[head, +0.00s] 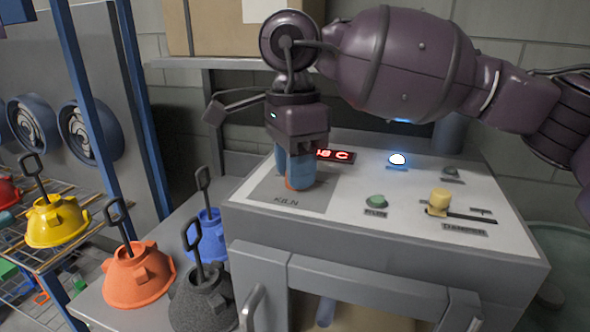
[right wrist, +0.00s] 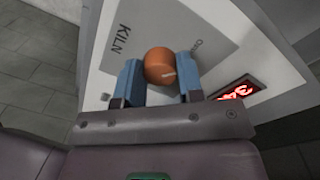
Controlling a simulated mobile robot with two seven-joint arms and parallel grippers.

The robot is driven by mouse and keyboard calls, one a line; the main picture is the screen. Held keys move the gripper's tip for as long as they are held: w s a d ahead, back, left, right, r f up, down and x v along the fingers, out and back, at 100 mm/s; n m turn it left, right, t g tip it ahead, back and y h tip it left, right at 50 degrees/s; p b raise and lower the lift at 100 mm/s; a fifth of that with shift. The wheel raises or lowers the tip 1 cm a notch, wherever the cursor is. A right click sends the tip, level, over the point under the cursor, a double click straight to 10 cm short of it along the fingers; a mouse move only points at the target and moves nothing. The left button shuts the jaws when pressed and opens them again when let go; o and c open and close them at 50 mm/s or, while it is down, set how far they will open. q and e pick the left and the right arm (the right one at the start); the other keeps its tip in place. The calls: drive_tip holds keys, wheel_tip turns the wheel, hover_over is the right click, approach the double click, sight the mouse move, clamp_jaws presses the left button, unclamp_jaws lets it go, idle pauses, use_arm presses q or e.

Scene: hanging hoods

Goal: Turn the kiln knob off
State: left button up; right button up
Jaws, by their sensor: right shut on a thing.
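The kiln knob is a round orange knob (right wrist: 159,66) with a pale pointer line, on a grey plate marked KILN (head: 285,199) on the panel. In the head view my right gripper (head: 299,182) reaches down onto it, and only a sliver of orange shows between the blue fingers. In the right wrist view my right gripper (right wrist: 160,82) has one blue finger on each side of the knob, shut on it. The pointer line runs toward the right finger. Small lettering on the plate beside that finger is too small to read surely. My left gripper is not in view.
The panel (head: 345,200) also carries a red lit display (head: 337,155), a glowing white lamp (head: 397,160), a green button (head: 376,202) and a yellow damper slider (head: 439,201). Orange (head: 138,274), black (head: 203,300) and blue (head: 207,238) hoods with handles stand at the left.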

drive_tip(key=shift+r+n, duration=0.15)
drive_tip(key=shift+n, duration=0.55)
drive_tip(key=o, duration=0.9)
drive_tip(key=r, duration=1)
drive_tip(key=shift+w+a+r, duration=0.15)
drive_tip(key=shift+w+r, duration=0.05)
drive_tip(key=shift+r, duration=0.15)
